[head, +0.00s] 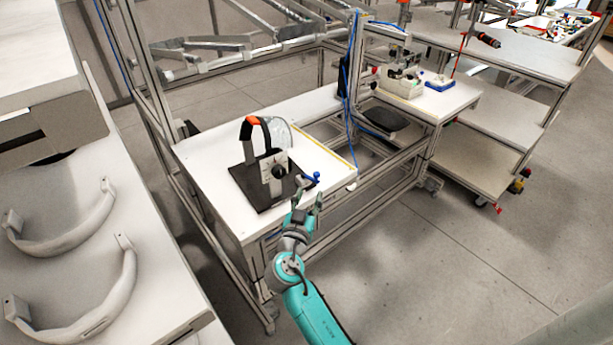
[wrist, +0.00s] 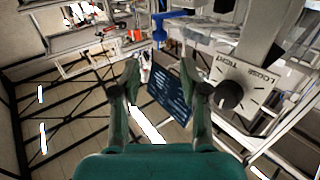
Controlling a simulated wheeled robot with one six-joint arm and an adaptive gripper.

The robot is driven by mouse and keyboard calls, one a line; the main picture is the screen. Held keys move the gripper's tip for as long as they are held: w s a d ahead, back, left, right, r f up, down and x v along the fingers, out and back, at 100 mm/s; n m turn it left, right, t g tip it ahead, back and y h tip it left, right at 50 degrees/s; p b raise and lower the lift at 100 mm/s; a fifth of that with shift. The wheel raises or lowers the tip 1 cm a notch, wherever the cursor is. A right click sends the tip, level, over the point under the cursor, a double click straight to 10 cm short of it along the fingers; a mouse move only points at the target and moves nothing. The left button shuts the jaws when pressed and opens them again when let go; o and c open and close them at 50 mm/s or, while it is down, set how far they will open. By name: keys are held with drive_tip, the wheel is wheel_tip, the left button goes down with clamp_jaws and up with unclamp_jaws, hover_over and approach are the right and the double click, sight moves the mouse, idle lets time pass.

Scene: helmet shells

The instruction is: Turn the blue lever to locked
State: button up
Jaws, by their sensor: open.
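The blue lever (head: 312,178) sticks out at the front right of a black fixture plate (head: 262,195) on the white bench. I cannot tell the lever's setting.
A white dial panel with a black knob (head: 278,171) stands on the fixture; its TIGHT and LOOSE marks show in the wrist view (wrist: 246,85). A clear visor with a black and orange band (head: 252,122) stands behind.

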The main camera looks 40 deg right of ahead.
sight(316, 176)
drive_tip(key=x, duration=1)
drive_tip(key=shift+w+d, duration=0.1)
drive_tip(key=shift+d, duration=0.05)
clamp_jaws()
